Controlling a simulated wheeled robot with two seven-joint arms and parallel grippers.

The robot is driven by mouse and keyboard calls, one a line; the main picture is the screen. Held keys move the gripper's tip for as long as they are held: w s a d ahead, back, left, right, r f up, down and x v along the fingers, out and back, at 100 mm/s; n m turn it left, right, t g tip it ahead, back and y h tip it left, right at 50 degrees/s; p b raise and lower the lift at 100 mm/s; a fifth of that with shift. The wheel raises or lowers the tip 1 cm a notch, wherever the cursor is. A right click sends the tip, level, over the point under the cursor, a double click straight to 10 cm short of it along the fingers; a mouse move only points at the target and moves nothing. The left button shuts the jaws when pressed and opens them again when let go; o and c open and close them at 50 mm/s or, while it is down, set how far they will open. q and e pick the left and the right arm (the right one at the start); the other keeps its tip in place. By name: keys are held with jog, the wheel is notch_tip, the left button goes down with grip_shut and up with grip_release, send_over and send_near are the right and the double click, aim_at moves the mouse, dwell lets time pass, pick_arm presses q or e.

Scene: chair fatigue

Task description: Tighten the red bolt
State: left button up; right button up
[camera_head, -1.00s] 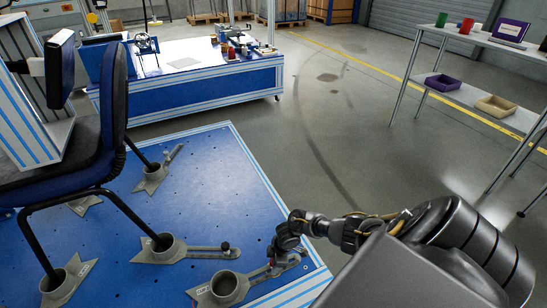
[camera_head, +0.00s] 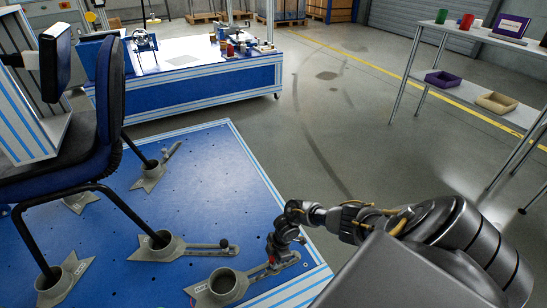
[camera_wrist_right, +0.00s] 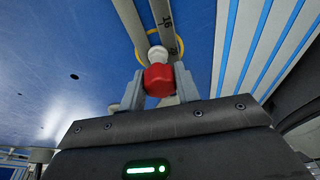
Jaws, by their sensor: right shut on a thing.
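The red bolt (camera_wrist_right: 158,80) sits between the two fingers of my right gripper in the right wrist view, at a slotted grey bracket arm (camera_wrist_right: 160,28) with number marks. My right gripper (camera_wrist_right: 158,92) is shut on it. In the head view my right gripper (camera_head: 273,262) is at the bracket arm's end, near the front right edge of the blue platform (camera_head: 215,190); only a speck of red shows there. My left gripper is in neither view.
A blue office chair (camera_head: 105,120) stands at the left with its legs in grey cup-shaped brackets (camera_head: 165,247). A blue workbench (camera_head: 190,90) with small items stands behind. A shelf (camera_head: 465,90) with bins stands back right. The grey floor between is clear.

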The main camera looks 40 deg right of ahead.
jog(key=shift+r+m+p, duration=0.15)
jog(key=shift+m+p, duration=0.45)
jog(key=shift+p, duration=0.2)
jog(key=shift+m+t+p, duration=0.3)
jog(key=shift+m+p, duration=0.25)
jog(key=shift+m, duration=0.05)
jog(key=shift+m+p, duration=0.35)
jog(key=shift+m, duration=0.25)
jog(key=shift+m+h+p, duration=0.3)
jog(key=shift+m+p, duration=0.25)
jog(key=shift+m, duration=0.15)
jog(key=shift+a+m+t+p, duration=0.1)
jog(key=shift+m+t+p, duration=0.2)
jog(key=shift+m+p, duration=0.4)
jog(key=shift+m+h, duration=0.3)
jog(key=shift+m, duration=0.5)
